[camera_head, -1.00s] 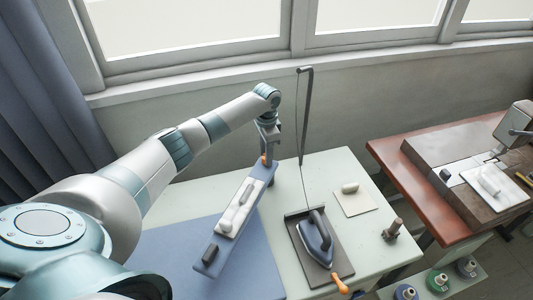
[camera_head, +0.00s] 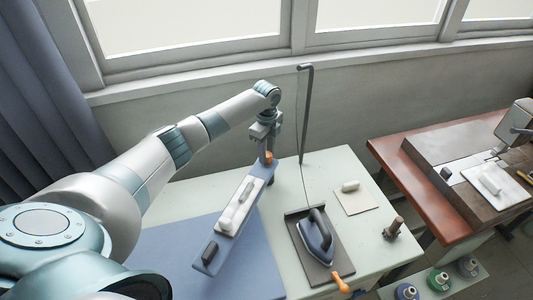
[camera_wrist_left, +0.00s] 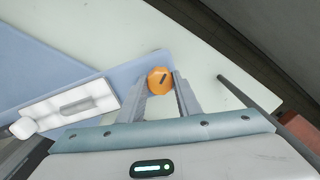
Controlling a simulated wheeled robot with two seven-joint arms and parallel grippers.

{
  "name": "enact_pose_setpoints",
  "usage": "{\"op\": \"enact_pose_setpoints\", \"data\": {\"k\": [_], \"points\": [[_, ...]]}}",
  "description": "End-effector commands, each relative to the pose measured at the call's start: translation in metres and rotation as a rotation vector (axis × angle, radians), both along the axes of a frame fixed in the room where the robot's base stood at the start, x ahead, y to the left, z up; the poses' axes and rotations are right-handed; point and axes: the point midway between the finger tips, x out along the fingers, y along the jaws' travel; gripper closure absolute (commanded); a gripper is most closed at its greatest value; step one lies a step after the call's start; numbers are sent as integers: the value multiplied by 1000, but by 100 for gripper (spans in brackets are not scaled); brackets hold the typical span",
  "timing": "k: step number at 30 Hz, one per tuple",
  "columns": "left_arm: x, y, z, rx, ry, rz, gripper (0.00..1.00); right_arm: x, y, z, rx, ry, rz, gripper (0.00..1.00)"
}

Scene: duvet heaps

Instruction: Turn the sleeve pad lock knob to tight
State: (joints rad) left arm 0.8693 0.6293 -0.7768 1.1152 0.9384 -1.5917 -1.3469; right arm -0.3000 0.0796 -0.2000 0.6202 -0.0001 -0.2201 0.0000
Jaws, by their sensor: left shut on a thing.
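The sleeve pad (camera_head: 232,234) is a narrow blue board standing over the table's left part, running from the far middle towards the front left. Its orange lock knob (camera_head: 266,156) is at the far end. In the left wrist view the round knob (camera_wrist_left: 160,80) has a dark mark line slanting up to the right. My left gripper (camera_head: 267,152) reaches down from above and is shut on the knob, with one finger on either side in the left wrist view (camera_wrist_left: 161,88). My right gripper is not in view.
A white holder (camera_head: 241,208) lies on the sleeve pad. An iron (camera_head: 316,243) rests on a dark plate to the right, with its cord on a tall dark post (camera_head: 305,115). A blue mat (camera_head: 180,255) covers the table's left. A brown table (camera_head: 395,150) stands right.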

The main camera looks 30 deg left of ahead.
Motion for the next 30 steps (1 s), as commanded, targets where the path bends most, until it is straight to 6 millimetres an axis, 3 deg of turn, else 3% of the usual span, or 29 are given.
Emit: {"op": "enact_pose_setpoints", "data": {"k": [18,30], "points": [[2,0,1,0,-4,-569,92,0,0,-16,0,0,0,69],[2,0,2,0,-4,-778,92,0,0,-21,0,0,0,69]]}}
